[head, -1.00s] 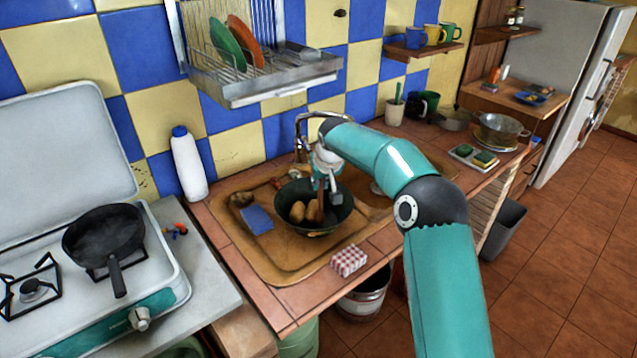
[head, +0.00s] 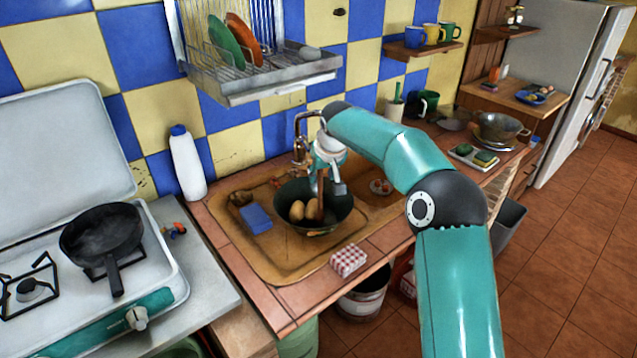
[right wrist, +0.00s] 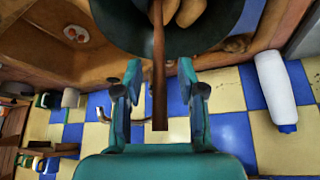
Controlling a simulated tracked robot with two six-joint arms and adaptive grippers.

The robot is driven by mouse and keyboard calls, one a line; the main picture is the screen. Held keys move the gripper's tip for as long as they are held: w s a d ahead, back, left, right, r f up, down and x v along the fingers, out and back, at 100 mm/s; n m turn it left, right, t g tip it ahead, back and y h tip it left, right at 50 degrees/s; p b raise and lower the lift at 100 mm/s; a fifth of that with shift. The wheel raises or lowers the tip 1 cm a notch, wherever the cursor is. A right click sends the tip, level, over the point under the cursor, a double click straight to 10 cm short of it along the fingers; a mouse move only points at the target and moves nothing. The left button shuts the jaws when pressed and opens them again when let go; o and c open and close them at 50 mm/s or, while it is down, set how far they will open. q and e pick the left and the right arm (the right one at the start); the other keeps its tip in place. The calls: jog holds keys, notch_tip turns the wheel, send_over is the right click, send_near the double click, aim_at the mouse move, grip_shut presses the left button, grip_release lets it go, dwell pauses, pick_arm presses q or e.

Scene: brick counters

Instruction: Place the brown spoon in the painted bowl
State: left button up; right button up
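The dark painted bowl (head: 341,213) stands in the sink area and holds rounded brown items (head: 297,210). It also shows at the top of the right wrist view (right wrist: 120,25). The brown spoon (head: 320,203) stands tilted in the bowl with its handle up; its lower end is hidden among the contents. In the right wrist view its handle (right wrist: 158,75) runs out over the rim between my fingers. My right gripper (right wrist: 160,88) is open, with a finger on each side of the handle and gaps between. It hangs above the bowl in the head view (head: 328,186). My left gripper is not in view.
A blue sponge (head: 256,218) lies left of the bowl and a red-checked box (head: 348,260) in front. The tap (head: 300,140) rises close behind my right gripper. A white bottle (head: 188,165) and a stove with a pan (head: 102,235) are at the left.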

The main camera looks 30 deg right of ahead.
jog(key=v, duration=0.8)
jog(key=shift+b, duration=0.35)
jog(key=shift+s, duration=0.1)
